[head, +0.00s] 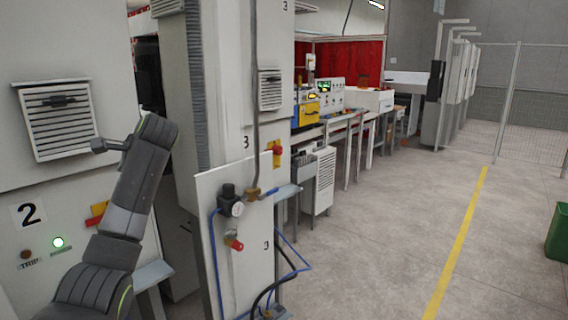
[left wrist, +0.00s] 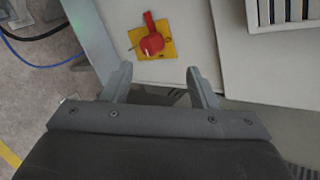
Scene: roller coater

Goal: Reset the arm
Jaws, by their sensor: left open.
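My left arm rises from the lower left in the head view, in front of the cabinet marked 2 (head: 28,214). In the left wrist view, my left gripper (left wrist: 161,88) is open, its two grey fingers apart with nothing between them. A red rotary switch on a yellow plate (left wrist: 151,42) lies beyond the fingertips, apart from them. In the head view, a red and yellow switch (head: 97,214) on the cabinet is partly hidden behind my arm. My right gripper is not in view.
A panel with a regulator (head: 231,203), a red-handled valve (head: 234,243) and blue hoses stands right of my arm. A lit green lamp (head: 58,242) is on the cabinet. Benches line the wall behind. The floor around the yellow line (head: 456,245) is clear; a green bin (head: 558,235) stands far right.

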